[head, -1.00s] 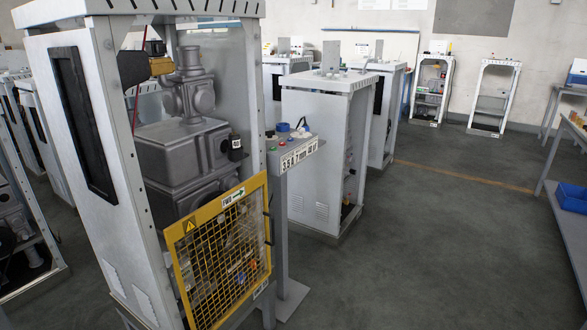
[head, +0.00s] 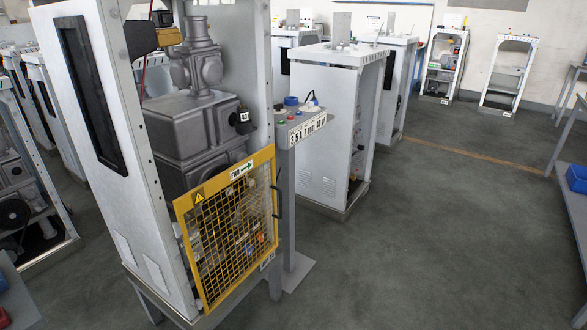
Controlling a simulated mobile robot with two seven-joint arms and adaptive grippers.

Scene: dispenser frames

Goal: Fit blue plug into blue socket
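A small blue round part (head: 291,101) sits on top of the grey control pedestal (head: 296,128), beside the open dispenser frame. A dark cable loops up just right of it. I cannot tell from here whether this blue part is the plug or the socket. No other blue plug or socket can be made out clearly. Neither of my grippers is in view.
The dispenser frame (head: 95,150) holds grey machinery and has a yellow mesh guard (head: 228,230) low in front. A white cabinet (head: 325,125) stands behind the pedestal. Blue bins (head: 577,178) lie on a shelf at the right. The grey floor (head: 430,230) at centre right is clear.

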